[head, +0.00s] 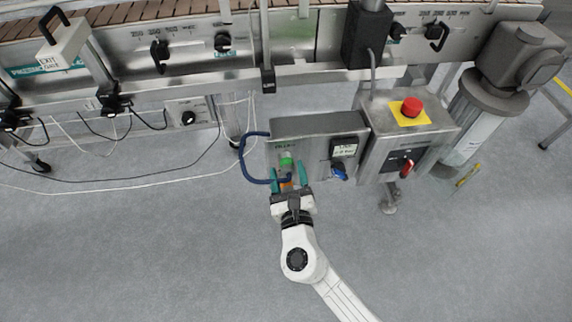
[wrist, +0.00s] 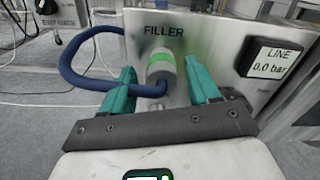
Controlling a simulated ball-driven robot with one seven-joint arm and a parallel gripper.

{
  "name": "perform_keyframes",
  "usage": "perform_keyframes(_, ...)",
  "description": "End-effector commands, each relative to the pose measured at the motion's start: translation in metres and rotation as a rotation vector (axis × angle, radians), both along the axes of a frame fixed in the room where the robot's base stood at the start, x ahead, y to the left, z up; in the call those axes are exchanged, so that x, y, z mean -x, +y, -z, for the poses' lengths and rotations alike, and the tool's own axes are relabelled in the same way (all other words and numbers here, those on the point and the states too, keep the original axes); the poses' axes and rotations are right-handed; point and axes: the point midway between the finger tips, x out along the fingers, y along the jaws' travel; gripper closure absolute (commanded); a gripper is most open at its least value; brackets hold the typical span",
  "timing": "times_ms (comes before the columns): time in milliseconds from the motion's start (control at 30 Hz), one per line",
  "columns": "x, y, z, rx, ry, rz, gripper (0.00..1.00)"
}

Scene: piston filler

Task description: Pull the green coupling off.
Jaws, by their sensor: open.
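The green coupling (head: 286,160) sits on the front of a grey metal panel box (head: 315,125), under green lettering. In the wrist view the coupling (wrist: 161,66) is a grey cylinder with a green band, below the word FILLER. A dark blue hose (wrist: 80,76) loops from the left and ends just under it. My gripper (wrist: 160,88) is open, with one teal finger left of the coupling and one right of it. I cannot tell whether either finger touches it. In the head view my gripper (head: 288,181) covers the lower part of the coupling.
A gauge reading LINE 0.0 bar (wrist: 273,57) and a blue valve handle (head: 339,171) are right of the coupling. Further right is a box with a red emergency button (head: 411,106). A conveyor (head: 190,45) runs behind. The floor in front is clear.

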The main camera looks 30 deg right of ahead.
Motion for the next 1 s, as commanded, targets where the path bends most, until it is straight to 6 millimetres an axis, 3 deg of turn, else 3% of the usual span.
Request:
perform_keyframes(200, -0.024, -0.008, 0.000, -0.001, -0.001, 0.002, 0.40)
perform_keyframes(600, -0.029, -0.010, 0.000, -0.001, 0.000, 0.001, 0.41)
perform_keyframes(1000, -0.029, -0.010, 0.000, -0.001, -0.001, 0.001, 0.79)
